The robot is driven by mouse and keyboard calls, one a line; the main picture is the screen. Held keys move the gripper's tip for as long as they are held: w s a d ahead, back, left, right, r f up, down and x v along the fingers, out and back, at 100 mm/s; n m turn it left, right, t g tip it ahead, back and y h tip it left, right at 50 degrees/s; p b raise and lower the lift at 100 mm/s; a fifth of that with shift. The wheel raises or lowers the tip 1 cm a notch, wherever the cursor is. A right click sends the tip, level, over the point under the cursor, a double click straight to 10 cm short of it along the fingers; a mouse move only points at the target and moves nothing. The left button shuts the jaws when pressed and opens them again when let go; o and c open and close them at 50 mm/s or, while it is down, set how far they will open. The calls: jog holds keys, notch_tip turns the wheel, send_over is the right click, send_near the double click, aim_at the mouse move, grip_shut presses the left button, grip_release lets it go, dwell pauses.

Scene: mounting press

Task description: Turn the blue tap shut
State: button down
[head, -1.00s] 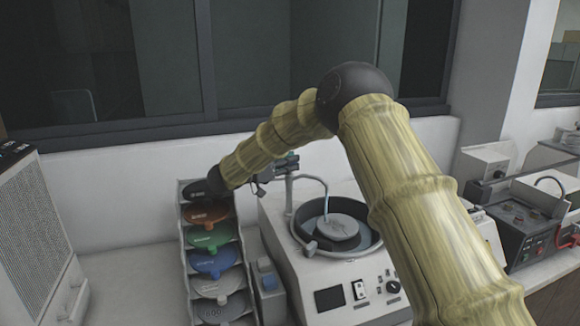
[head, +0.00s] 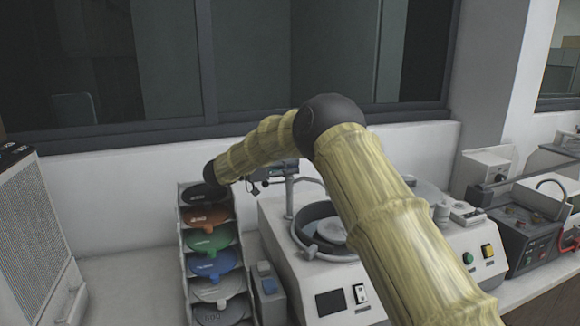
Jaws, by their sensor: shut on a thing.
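My gripper (head: 262,182) shows only as small dark parts below my forearm, beside the top of the grey upright pipe (head: 290,176) on the polishing machine (head: 284,252). It is shut at the head of this pipe, where the tap is. My forearm covers most of the spot, so the fingertips and the blue tap's handle cannot be made out. How far the tap is turned cannot be told.
A rack of coloured discs (head: 211,262) stands left of the machine, close under my wrist. A white ribbed unit (head: 42,235) stands far left. Other devices (head: 528,222) fill the bench's right.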

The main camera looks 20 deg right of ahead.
jog(key=c, duration=1.5)
grip_release()
jog(key=shift+d, duration=0.1)
jog(key=shift+c, duration=0.2)
jog(key=a, duration=1.2)
